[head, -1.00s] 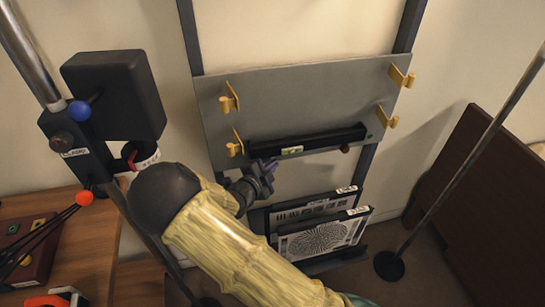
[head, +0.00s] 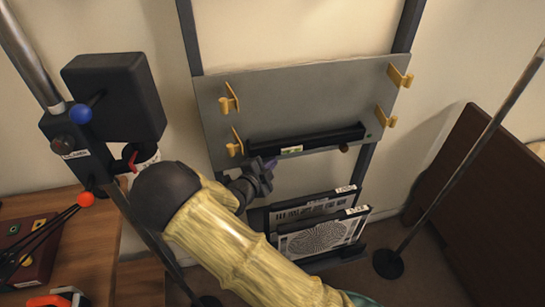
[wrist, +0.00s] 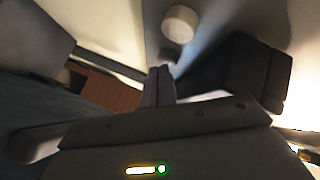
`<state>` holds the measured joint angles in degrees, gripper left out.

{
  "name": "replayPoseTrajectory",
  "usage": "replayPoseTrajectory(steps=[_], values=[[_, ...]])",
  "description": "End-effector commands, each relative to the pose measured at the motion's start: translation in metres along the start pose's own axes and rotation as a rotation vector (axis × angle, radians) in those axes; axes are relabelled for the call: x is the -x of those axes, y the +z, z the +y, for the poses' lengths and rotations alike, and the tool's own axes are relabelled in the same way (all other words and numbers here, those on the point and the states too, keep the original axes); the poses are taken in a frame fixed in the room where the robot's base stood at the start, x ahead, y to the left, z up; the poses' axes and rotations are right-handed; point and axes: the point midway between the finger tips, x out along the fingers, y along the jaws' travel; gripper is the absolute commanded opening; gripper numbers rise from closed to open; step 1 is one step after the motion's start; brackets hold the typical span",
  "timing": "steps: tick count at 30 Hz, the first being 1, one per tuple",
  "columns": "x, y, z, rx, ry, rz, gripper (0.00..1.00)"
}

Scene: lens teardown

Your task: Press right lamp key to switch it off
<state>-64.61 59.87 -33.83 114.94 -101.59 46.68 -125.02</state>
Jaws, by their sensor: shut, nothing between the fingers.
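My gripper (head: 270,163) is shut and empty in the head view, just below the left end of the black bar on the grey board. Its shut fingers also show in the wrist view (wrist: 160,84), pointing away from the camera. A box (head: 28,250) with small coloured keys, one green and one yellow, sits on the wooden table at the left, well away from my gripper. I cannot tell which part is the right lamp key. No lit lamp head can be made out.
The grey board (head: 290,95) carries yellow clips and a black bar (head: 310,138). Charts (head: 320,238) stand below it. A black device (head: 118,90) on a pole is at the left. A thin stand (head: 460,160) rises at the right, beside a brown panel (head: 490,210).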

Motion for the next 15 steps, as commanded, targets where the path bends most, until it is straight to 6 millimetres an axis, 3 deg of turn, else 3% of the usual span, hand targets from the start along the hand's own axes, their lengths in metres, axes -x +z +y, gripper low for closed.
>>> replayPoseTrajectory(steps=[15], values=[[-0.0037,0.0024,-0.0038,-0.001,-0.002,-0.001,0.00]])
